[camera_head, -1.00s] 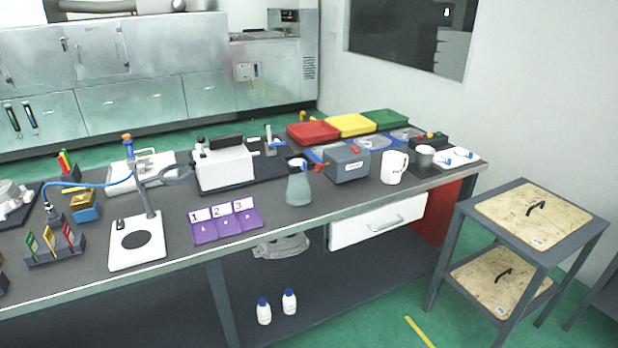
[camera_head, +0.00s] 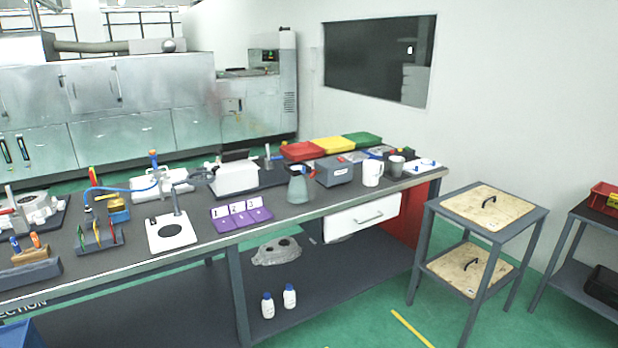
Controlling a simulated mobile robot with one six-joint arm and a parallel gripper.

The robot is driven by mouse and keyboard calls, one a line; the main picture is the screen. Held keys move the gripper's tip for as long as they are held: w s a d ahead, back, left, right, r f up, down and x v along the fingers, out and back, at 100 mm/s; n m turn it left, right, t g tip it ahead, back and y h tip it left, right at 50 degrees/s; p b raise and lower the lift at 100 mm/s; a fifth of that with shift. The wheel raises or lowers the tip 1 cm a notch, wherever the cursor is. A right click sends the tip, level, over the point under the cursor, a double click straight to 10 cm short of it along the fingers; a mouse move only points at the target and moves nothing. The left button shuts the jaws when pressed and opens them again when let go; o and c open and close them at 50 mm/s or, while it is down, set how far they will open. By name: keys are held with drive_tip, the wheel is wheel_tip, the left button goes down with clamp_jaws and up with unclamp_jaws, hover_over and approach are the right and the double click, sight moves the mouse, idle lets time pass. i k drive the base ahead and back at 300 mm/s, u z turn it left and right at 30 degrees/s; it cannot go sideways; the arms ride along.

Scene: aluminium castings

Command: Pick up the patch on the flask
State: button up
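The flask (camera_head: 300,189) is a grey-green conical vessel. It stands upright on the dark bench top, right of the purple numbered stand and in front of the grey box. A small pale and bluish piece (camera_head: 297,170) shows at the top of the flask, probably the patch. It is too small to tell its shape or exactly how it rests. My gripper is not in view.
The grey box (camera_head: 335,171) and a white mug (camera_head: 373,173) stand right of the flask. The purple stand (camera_head: 240,217) is to its left, a white machine (camera_head: 237,178) behind left. The bench's front edge is close before the flask. Green floor lies open in front.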

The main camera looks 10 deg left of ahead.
sight(303, 168)
drive_tip(key=z, duration=0.85)
drive_tip(key=k, duration=0.2)
drive_tip(key=u, duration=2.45)
drive_tip(key=i, duration=1.3)
